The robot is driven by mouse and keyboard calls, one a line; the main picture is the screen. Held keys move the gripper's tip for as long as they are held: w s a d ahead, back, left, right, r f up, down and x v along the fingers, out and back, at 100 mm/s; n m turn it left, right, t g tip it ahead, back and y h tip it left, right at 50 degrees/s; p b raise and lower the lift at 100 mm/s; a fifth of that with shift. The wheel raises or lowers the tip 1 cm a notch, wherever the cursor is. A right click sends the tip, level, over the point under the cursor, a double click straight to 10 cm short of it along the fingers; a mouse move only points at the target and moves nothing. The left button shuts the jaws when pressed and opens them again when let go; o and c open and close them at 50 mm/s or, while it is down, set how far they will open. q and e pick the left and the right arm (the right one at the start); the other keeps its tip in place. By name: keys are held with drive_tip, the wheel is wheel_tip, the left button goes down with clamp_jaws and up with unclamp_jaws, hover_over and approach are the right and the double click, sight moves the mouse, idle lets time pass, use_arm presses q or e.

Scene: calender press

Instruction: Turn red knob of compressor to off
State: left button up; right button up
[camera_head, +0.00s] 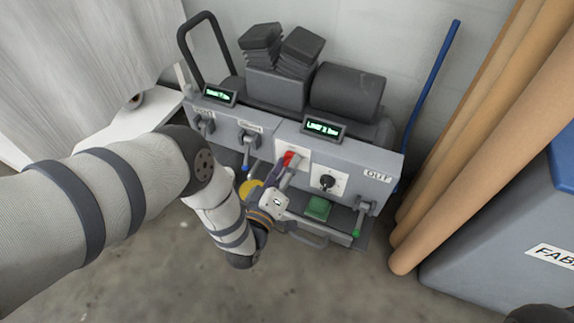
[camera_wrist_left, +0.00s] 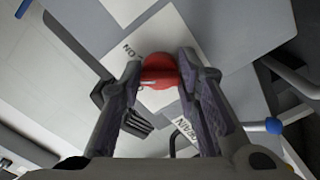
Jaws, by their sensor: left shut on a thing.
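The compressor (camera_head: 345,153) stands against the back wall, a grey panel with knobs, valves and small green displays. Its red knob (camera_head: 289,158) sits on a white plate in the middle of the panel. The left wrist view shows the red knob (camera_wrist_left: 160,72) up close, with "ON" lettering beside it on the plate. My left gripper (camera_head: 285,172) reaches the knob from the front. In the left wrist view its fingers (camera_wrist_left: 158,80) are shut on the knob, one on each side, hiding its edges.
A black knob (camera_head: 327,182) sits right of the red one. Brown rolls (camera_head: 480,150) and a blue-topped bin (camera_head: 500,250) stand right.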

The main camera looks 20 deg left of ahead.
use_arm(q)
drive_tip(key=shift+n, duration=3.5)
drive_tip(key=shift+d, duration=0.1)
drive_tip(key=o, duration=1.2)
drive_tip(key=shift+r, duration=0.1)
drive_tip(key=shift+c, duration=0.2)
drive_tip(key=shift+s, duration=0.15)
drive_tip(key=s, duration=1.1)
drive_tip(key=shift+s+a, duration=0.25)
drive_tip(key=shift+s, duration=0.15)
